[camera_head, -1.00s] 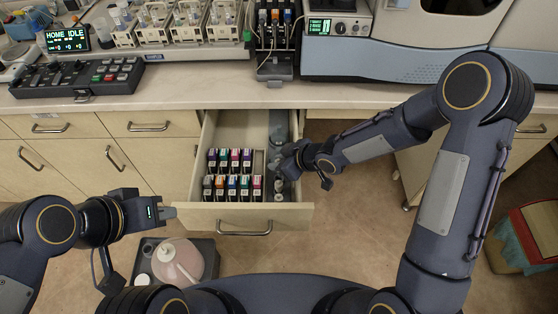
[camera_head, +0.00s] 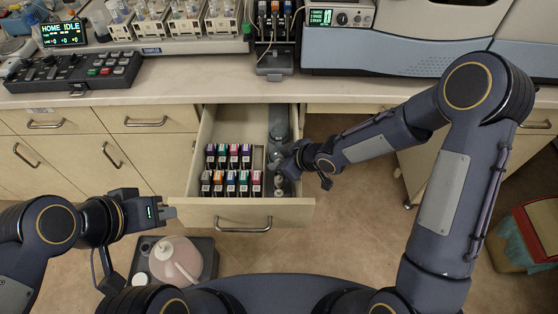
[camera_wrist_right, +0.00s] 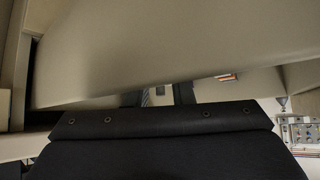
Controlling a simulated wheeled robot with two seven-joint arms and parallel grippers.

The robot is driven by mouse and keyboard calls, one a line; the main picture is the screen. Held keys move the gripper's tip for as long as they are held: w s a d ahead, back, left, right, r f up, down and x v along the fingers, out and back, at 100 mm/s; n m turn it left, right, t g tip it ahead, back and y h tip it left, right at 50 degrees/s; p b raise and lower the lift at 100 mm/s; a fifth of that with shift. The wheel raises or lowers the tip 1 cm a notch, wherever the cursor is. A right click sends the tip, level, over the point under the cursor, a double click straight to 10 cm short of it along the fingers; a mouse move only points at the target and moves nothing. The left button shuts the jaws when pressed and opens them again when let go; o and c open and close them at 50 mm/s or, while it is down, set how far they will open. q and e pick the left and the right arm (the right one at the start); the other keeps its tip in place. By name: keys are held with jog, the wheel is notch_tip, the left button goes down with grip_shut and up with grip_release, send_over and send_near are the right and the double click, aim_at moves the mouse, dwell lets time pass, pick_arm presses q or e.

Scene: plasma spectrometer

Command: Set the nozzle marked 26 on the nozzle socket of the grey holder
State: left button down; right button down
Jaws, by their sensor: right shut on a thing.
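My right gripper (camera_head: 283,161) reaches down into the right compartment of the open drawer (camera_head: 207,208). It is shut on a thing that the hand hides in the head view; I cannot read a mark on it. In the right wrist view the fingers (camera_wrist_right: 160,95) show only partly, close to a beige wall. Small pale and dark pieces (camera_head: 278,191), perhaps nozzles, stand at the front of that compartment, too small to read. My left gripper (camera_head: 169,212) hangs empty left of the drawer, its jaw gap unclear. I cannot surely pick out the grey holder.
Several boxes with coloured tops (camera_head: 231,183) fill the drawer's left part. On the bench are a dark control panel (camera_head: 75,74) and a dark grey stand (camera_head: 274,65).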

jog(key=shift+f+b, duration=0.4)
jog(key=shift+f, duration=0.1)
jog(key=c, duration=1.5)
grip_release()
jog(key=shift+r, duration=0.1)
jog(key=o, duration=0.3)
notch_tip(320, 180, up, 20)
jog(key=w+d+p, duration=0.1)
jog(key=d+p, duration=0.1)
jog(key=p, duration=1.4)
jog(key=shift+w+d+r+m+t+h+b, duration=0.55)
jog(key=shift+d+m+b, duration=0.6)
jog(key=shift+d, duration=1.8)
jog(key=shift+w+d+r+m+t+h+b, duration=0.35)
jog(key=shift+d+m+t+h+b, duration=0.75)
jog(key=shift+d, duration=1.9)
jog(key=shift+w+d+r+m+t+h+b, duration=0.15)
jog(key=shift+w+d+r+m+h+b, duration=0.4)
jog(key=shift+d+m, duration=1.7)
